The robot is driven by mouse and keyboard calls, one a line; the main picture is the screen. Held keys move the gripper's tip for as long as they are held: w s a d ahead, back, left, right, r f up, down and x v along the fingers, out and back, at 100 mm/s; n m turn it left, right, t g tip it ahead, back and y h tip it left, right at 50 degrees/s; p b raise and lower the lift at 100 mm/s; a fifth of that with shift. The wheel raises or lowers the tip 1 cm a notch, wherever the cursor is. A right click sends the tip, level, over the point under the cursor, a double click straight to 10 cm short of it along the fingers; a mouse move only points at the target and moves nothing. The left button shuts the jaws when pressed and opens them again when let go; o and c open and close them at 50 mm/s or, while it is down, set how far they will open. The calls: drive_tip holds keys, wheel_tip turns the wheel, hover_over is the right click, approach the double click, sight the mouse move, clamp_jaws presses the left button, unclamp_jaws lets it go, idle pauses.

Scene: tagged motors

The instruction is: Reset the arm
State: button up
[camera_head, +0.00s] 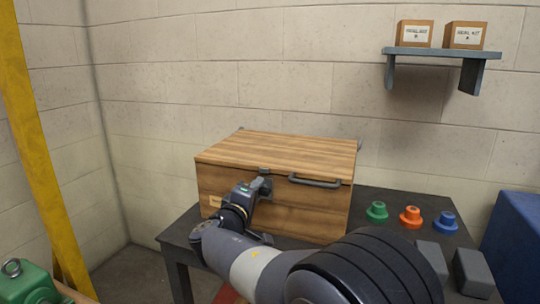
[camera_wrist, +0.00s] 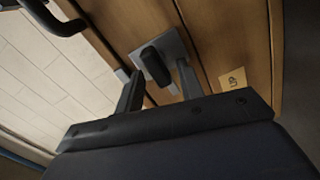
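My arm reaches from the lower right to the front of a closed wooden chest (camera_head: 276,150) on a dark table. My gripper (camera_head: 262,186) is close to the chest's front, left of the dark bar handle (camera_head: 315,182). In the wrist view my gripper (camera_wrist: 160,70) has its two fingers spread apart. A dark knob on a grey metal latch plate (camera_wrist: 168,47) lies at the gap between the fingertips; I cannot tell whether they touch it. A small tan label (camera_wrist: 233,79) is on the wood beside the latch.
Green (camera_head: 377,211), orange (camera_head: 410,216) and blue (camera_head: 445,222) flanged parts stand on the table (camera_head: 388,198) right of the chest. Grey blocks (camera_head: 472,271) lie nearer. A yellow post (camera_head: 35,140) is at left, and a shelf (camera_head: 440,52) with two boxes at upper right.

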drive_tip(key=shift+s+d+r+m+p, duration=0.15)
drive_tip(key=shift+m+p, duration=0.65)
drive_tip(key=shift+m, duration=1.25)
drive_tip(key=shift+w+d+r+m+p, duration=0.2)
drive_tip(key=shift+m+p, duration=0.55)
drive_tip(key=shift+m, duration=1.3)
drive_tip(key=shift+a, duration=0.1)
